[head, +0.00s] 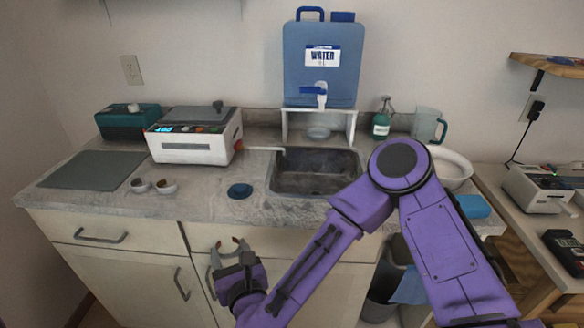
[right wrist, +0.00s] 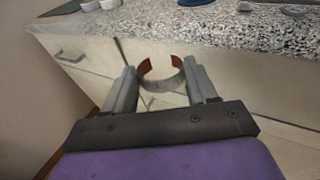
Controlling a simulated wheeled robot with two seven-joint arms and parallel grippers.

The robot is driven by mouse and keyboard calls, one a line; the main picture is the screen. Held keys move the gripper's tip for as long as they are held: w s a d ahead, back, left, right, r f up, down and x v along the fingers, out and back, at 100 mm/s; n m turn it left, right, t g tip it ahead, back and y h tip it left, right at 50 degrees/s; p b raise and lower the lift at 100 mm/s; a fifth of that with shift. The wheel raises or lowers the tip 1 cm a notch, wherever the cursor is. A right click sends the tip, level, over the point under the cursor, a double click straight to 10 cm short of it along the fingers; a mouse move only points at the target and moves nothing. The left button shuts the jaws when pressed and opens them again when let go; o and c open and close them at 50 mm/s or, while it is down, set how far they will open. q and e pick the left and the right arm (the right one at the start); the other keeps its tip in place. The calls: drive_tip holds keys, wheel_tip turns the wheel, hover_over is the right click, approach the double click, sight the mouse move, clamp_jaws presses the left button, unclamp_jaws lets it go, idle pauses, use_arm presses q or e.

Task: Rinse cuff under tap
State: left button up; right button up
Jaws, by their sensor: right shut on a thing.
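The cuff (right wrist: 163,85) is an open ring, grey outside and reddish brown inside, with a gap on its far side. My right gripper (head: 230,252) is shut on it, one finger on each side, as the right wrist view (right wrist: 160,70) shows. It holds the cuff in front of the cabinet, below the counter's front edge. The tap (head: 321,97) is a white spigot with a blue lever on the blue water container (head: 305,75) behind the sink (head: 310,180). My left gripper is out of view.
Two small cups (head: 166,186) and a blue disc (head: 240,191) sit on the counter (head: 200,206). A white appliance (head: 190,150) stands left of the sink. A soap bottle (head: 381,125), clear jug (head: 427,125) and white bowl (head: 455,165) are to the right. A bin (head: 383,286) is below.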

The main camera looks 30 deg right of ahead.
drive_tip(key=w+d+r+m+g+h+p, duration=0.1)
drive_tip(key=w+d+r+m+h+p, duration=0.15)
drive_tip(key=d+r, duration=0.55)
drive_tip(key=w+d+r+m+h+p, duration=0.2)
drive_tip(key=d+r+h+p, duration=0.15)
drive_tip(key=d+r, duration=0.45)
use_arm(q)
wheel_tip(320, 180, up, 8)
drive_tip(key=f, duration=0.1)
use_arm(e)
drive_tip(key=d+f, duration=0.1)
drive_tip(key=d, duration=0.1)
drive_tip(key=d+f+m+g+h, duration=0.1)
drive_tip(key=d, duration=0.2)
drive_tip(key=s+d+f+h, duration=0.1)
drive_tip(key=d+f, duration=0.1)
drive_tip(key=d, duration=0.1)
drive_tip(key=shift+s+d+m, duration=0.1)
drive_tip(key=shift+d+m, duration=0.05)
drive_tip(key=shift+m, duration=0.1)
use_arm(q)
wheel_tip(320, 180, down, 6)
drive_tip(key=b, duration=0.6)
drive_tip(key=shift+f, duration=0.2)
use_arm(e)
drive_tip(key=f+x, duration=0.2)
drive_tip(key=x, duration=1.2)
drive_tip(key=shift+d+f, duration=0.2)
drive_tip(key=shift+f, duration=0.15)
